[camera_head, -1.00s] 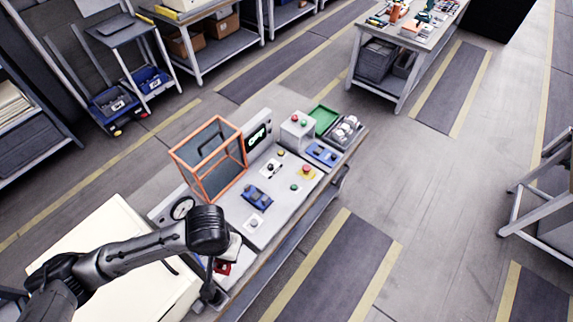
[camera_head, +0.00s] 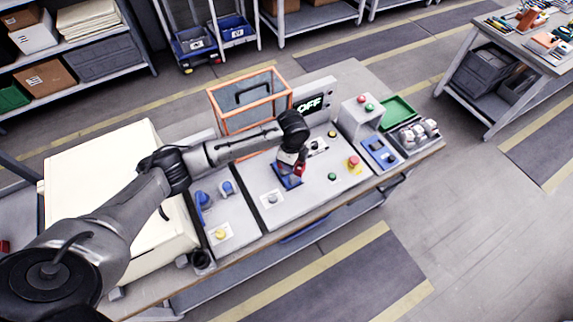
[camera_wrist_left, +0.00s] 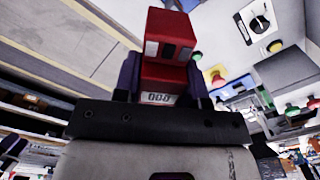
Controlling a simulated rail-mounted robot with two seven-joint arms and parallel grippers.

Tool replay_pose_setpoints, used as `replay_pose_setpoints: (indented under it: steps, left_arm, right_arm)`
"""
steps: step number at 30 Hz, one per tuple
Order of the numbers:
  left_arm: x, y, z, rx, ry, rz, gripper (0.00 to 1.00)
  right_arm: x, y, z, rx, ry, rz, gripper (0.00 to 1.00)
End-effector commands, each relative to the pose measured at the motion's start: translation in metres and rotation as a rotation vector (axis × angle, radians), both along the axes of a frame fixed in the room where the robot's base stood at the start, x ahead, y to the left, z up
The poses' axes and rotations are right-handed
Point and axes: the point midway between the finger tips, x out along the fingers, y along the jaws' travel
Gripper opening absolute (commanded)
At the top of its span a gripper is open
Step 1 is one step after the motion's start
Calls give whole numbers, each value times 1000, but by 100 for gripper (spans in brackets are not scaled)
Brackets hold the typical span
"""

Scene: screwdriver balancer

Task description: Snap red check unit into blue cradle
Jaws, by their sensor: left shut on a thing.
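The red check unit (camera_wrist_left: 172,38) shows in the left wrist view, with pale patches and a small white display reading zeros. My left gripper (camera_wrist_left: 160,78) is shut on it, with dark fingers at either side. In the head view my left gripper (camera_head: 296,158) points down over the blue cradle (camera_head: 287,179) on the grey panel. A small red part of the unit (camera_head: 300,169) shows beside the gripper, just above or at the cradle. Whether they touch cannot be told. The arm and gripper hide part of the cradle. My right gripper is not in view.
An orange-framed guard (camera_head: 250,100) and a display reading OFF (camera_head: 309,104) stand behind. A red emergency button (camera_head: 353,161) on yellow, a green button (camera_head: 332,177) and a grey button box (camera_head: 362,116) lie right.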

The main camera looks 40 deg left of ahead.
Motion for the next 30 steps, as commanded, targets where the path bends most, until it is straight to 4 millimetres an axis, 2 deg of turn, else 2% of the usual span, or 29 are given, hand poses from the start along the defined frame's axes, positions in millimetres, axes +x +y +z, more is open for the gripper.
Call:
replay_pose_setpoints:
  steps: [1, 3, 9, 18, 30]
  left_arm:
    - [9, 8, -22, -1, 0, -70, 10]
    - [18, 19, -37, -2, 2, -177, 10]
    - [36, 43, -68, -4, 5, -418, 10]
    - [45, 58, -86, -6, 6, -583, 10]
    - [45, 60, -106, -6, 7, -600, 10]
  right_arm:
    - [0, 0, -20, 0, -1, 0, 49]
    - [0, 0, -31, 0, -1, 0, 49]
    - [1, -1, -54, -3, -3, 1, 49]
    - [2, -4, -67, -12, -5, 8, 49]
    - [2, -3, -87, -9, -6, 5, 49]
